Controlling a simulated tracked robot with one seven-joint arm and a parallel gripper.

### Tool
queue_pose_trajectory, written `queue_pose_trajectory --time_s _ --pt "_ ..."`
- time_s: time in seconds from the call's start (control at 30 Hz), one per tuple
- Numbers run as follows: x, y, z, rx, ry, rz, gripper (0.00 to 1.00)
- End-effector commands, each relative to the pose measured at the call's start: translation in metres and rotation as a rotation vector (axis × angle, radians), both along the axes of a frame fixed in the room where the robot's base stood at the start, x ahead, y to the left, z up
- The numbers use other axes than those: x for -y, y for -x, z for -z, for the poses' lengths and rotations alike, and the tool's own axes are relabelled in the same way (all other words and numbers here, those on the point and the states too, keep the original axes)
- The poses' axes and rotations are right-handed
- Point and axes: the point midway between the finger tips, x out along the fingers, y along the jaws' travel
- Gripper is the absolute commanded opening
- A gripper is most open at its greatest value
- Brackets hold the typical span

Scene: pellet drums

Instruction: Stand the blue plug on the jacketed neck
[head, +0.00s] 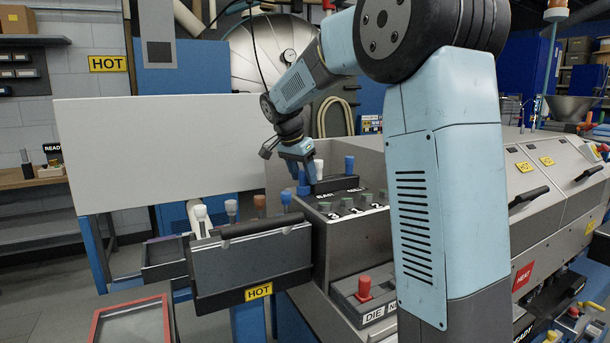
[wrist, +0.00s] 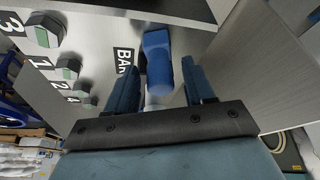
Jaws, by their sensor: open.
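A blue plug (wrist: 158,55) stands between the two fingers of my gripper (wrist: 160,82) in the wrist view, beside a label that starts with BA. The fingers are open, with a visible gap on each side of the plug. A pale piece (wrist: 155,103) shows below the plug. In the head view my gripper (head: 303,176) points down at the left end of the dark block on the grey console, and its fingers hide the plug there. A white plug (head: 319,168) and another blue plug (head: 349,163) stand to its right. I cannot tell which part is the jacketed neck.
Green-capped knobs (head: 345,204) sit on the console in front of the block. A grey box with a HOT label (head: 258,292) stands left, with several coloured plugs behind its handle. A white panel (head: 160,150) stands behind it. A red button (head: 364,288) is lower on the console.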

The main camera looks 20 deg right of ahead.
Motion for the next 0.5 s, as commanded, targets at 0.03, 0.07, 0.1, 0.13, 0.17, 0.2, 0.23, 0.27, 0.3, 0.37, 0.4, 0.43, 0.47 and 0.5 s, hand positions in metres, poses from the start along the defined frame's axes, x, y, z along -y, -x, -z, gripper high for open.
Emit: queue_pose_trajectory --time_s 0.03,0.07,0.1,0.13,0.17,0.2,0.23,0.27,0.3,0.37,0.4,0.43,0.47,0.5 --pt "-0.001 0.001 -0.004 0.002 0.000 -0.001 0.53" --pt "-0.002 0.001 -0.006 0.002 0.000 -0.001 0.53" --pt "-0.004 0.002 -0.011 0.002 0.000 0.000 0.53" --pt "-0.005 0.003 -0.015 0.004 0.000 0.000 0.53" --pt "-0.006 0.004 -0.020 0.005 -0.001 -0.001 0.53" --pt "-0.009 0.005 -0.026 0.003 -0.001 0.000 0.53" --pt "-0.010 0.006 -0.031 0.004 0.000 0.000 0.53" --pt "-0.012 0.007 -0.036 0.005 -0.001 -0.001 0.53" --pt "-0.015 0.009 -0.044 0.005 -0.001 -0.001 0.53" --pt "-0.019 0.012 -0.055 0.003 0.000 -0.001 0.53" --pt "-0.021 0.013 -0.062 0.005 -0.001 -0.001 0.53" --pt "-0.023 0.015 -0.067 0.004 0.000 0.000 0.53" --pt "-0.024 0.016 -0.072 0.004 0.000 0.000 0.53" --pt "-0.026 0.017 -0.079 0.004 0.000 0.000 0.53"
